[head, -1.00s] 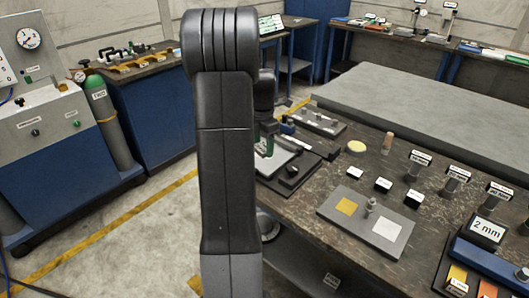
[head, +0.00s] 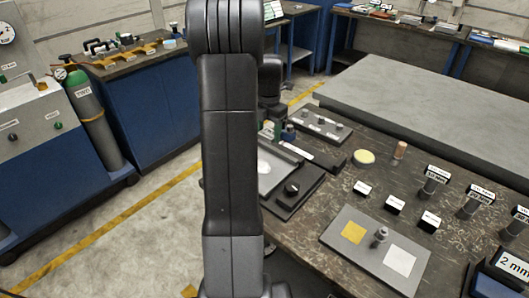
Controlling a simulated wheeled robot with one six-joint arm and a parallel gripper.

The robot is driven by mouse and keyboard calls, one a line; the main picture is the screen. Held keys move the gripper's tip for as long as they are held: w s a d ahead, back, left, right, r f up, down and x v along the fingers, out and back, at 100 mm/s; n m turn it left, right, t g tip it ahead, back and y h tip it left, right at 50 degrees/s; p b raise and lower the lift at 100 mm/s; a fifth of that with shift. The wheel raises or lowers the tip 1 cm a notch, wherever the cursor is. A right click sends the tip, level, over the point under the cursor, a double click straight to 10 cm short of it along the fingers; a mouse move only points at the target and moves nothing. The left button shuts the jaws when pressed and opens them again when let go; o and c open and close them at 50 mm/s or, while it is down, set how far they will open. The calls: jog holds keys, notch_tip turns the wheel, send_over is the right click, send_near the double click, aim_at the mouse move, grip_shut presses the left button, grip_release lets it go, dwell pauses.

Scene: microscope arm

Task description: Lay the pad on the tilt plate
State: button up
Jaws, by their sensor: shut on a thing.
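My own black arm stands upright in the middle of the head view and covers most of my gripper (head: 268,129), which shows only as a small part beside the arm. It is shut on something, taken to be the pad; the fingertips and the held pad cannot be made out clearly. A dark base with a black knob (head: 292,188) and a pale flat plate (head: 282,168), apparently the tilt plate, lies just right of the arm at the table's left end. Its left part is hidden. A small whiter patch shows on or above it; I cannot tell which.
A grey board (head: 345,258) with a yellow square, a white square and a knobbed post lies at the front. A round yellow disc (head: 363,157), small labelled blocks and labelled posts stand to the right. A large grey slab (head: 440,105) lies behind. A gas cylinder (head: 95,120) stands left.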

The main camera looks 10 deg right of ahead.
aim_at(268, 133)
notch_tip(268, 133, down, 8)
jog(key=shift+s+f+p, duration=0.15)
jog(key=shift+f+p, duration=0.05)
jog(key=shift+p, duration=0.1)
jog(key=shift+f, duration=0.2)
jog(key=o, duration=1.4)
jog(key=shift+r, duration=0.1)
notch_tip(268, 133, up, 12)
jog(key=shift+r, duration=0.1)
